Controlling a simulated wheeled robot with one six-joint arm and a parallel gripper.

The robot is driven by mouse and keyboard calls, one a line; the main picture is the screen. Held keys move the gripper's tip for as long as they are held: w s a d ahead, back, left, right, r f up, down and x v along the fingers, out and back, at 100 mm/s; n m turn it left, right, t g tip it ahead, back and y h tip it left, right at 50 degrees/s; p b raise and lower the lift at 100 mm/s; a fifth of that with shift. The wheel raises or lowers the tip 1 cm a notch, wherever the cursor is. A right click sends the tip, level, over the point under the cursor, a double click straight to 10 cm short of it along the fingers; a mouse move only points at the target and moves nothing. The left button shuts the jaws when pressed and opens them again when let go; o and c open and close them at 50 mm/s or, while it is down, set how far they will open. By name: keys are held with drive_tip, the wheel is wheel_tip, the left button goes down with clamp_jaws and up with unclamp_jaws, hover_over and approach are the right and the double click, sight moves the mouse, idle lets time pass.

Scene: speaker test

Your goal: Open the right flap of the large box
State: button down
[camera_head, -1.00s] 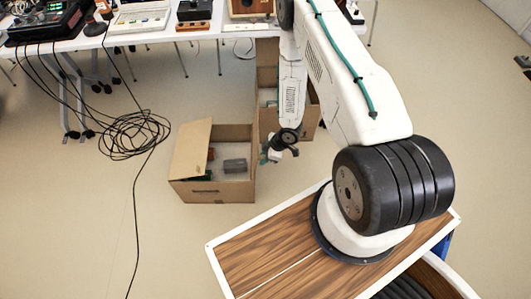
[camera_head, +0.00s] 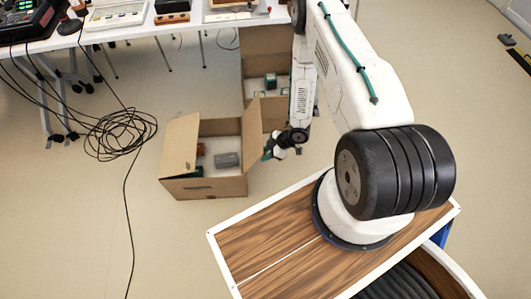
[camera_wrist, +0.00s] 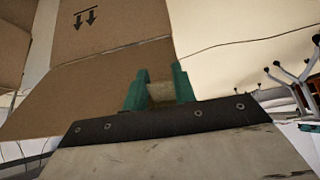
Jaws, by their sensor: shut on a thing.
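The open cardboard box (camera_head: 205,188) stands on the floor at the middle left of the head view. In the wrist view my green fingers (camera_wrist: 159,90) are closed around a tan cardboard edge (camera_wrist: 160,92). A brown cardboard panel (camera_wrist: 115,25) with two printed arrows shows beyond them. The exact contact is too small to tell in the head view.
A grey block (camera_head: 227,160) lies inside the box. A second open cardboard box (camera_head: 257,45) stands behind, partly hidden by my arm. A white table (camera_head: 140,28) with devices is at the back. Black cable (camera_head: 120,135) lies coiled on the floor at left.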

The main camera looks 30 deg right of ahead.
drive_tip(key=shift+s, duration=0.1)
drive_tip(key=c, duration=1.1)
unclamp_jaws()
drive_tip(key=shift+d, duration=0.1)
drive_tip(key=v, duration=0.7)
drive_tip(key=shift+d+r, duration=0.1)
drive_tip(key=shift+r, duration=0.25)
